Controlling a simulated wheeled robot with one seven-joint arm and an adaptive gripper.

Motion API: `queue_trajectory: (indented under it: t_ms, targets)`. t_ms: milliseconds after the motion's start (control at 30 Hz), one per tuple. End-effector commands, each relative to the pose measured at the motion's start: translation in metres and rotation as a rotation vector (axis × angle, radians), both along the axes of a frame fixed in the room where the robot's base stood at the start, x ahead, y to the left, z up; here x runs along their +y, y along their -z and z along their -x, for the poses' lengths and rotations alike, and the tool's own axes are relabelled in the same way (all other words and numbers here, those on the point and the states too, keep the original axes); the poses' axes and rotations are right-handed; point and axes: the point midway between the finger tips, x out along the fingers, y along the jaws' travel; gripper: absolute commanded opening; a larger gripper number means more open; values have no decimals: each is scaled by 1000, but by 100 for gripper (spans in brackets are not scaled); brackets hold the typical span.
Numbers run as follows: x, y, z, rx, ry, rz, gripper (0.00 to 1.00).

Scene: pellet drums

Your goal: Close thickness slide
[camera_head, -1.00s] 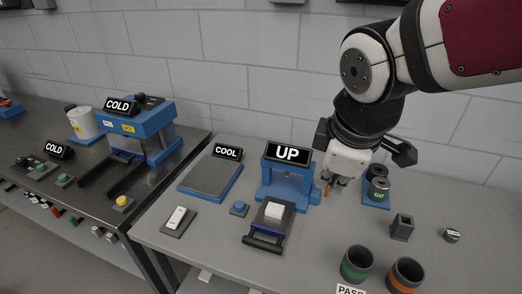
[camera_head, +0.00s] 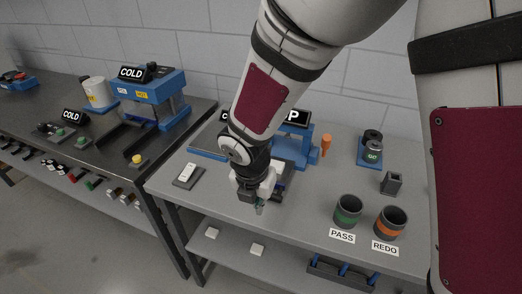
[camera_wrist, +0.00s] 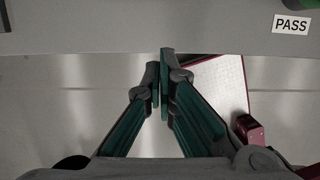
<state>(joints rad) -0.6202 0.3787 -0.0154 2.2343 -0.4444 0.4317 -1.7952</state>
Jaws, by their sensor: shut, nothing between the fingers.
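The thickness slide is the dark, handled drawer in front of the blue gauge (camera_head: 295,152). My arm and wrist cover nearly all of it in the head view, so how far it stands out cannot be told now. My gripper (camera_head: 259,208) points down by the table's front edge, in front of the gauge. Its fingers are together and empty in the wrist view (camera_wrist: 163,82). The slide does not show in the wrist view. The gauge's sign is partly hidden by my arm.
A white switch on a dark plate (camera_head: 188,174) lies left of my gripper. The green-banded PASS cup (camera_head: 348,211) and orange-banded REDO cup (camera_head: 391,222) stand to the right. The table's front edge (camera_wrist: 100,40) crosses the top of the wrist view, with floor below.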

Motion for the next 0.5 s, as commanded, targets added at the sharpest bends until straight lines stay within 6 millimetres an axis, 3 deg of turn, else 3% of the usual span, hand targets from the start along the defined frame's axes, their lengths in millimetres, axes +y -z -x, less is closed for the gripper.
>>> queue_trajectory:
  t_ms: [300, 500]
  targets:
    - [-5, 56, -11, 3, 3, 3, 0]
    - [-14, 67, -34, -1, 8, 0, 0]
